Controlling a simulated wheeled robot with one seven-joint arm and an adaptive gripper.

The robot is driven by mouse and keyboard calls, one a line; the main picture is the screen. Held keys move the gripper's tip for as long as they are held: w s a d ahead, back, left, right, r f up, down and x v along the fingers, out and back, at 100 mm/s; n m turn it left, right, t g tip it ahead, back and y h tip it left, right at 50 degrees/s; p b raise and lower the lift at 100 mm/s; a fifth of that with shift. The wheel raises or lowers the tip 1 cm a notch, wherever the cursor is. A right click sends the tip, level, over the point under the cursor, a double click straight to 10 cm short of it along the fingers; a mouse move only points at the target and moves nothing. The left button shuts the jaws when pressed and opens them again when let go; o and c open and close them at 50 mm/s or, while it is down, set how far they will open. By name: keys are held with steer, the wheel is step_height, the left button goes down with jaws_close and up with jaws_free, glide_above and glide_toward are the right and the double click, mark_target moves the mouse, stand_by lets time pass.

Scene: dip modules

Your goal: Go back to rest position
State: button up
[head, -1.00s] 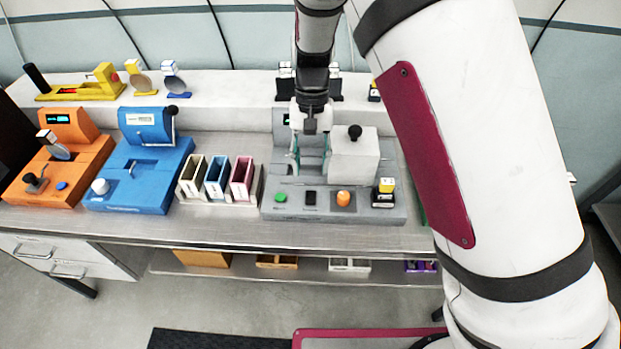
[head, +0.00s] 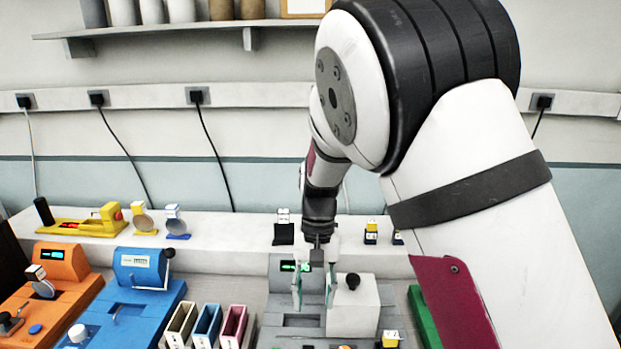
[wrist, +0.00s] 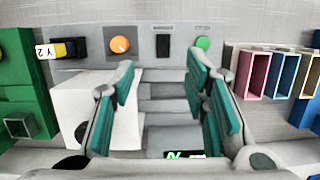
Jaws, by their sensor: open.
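My gripper (head: 313,290) hangs over the grey machine, its fingers apart, in the head view. In the wrist view my gripper (wrist: 160,95) shows two teal-padded fingers, open, with nothing between them. Below them lies the grey machine (wrist: 162,90) with a stepped recess, an orange knob (wrist: 119,45), a black switch (wrist: 163,46) and a green button (wrist: 203,43). A white block (wrist: 90,105) on the machine stands beside one finger; I cannot tell if they touch. This white block (head: 353,308) has a black knob on top in the head view.
An orange machine (head: 62,265) and a blue machine (head: 140,300) stand to the left. Pink, blue and cream bins (head: 207,325) sit between them and the grey machine. A yellow device (head: 85,224) is on the back ledge. A green machine (head: 423,315) is at the right.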

steer(key=s+d+r+t+y, duration=0.1)
steer(key=s+d+r+t, duration=0.1)
steer(key=s+d+r, duration=0.4)
steer(key=s+d+r+t+y, duration=0.1)
steer(key=d+r, duration=0.3)
steer(key=r, duration=0.5)
steer(key=s+d+r+t+h, duration=0.1)
steer(key=s+d+r+t, duration=0.1)
steer(key=s+d, duration=0.2)
steer(key=s+d+r+t+h, duration=0.1)
steer(key=s+d+r+t, duration=0.2)
steer(key=s, duration=0.7)
steer(key=shift+s+d, duration=0.2)
steer(key=shift+d, duration=0.5)
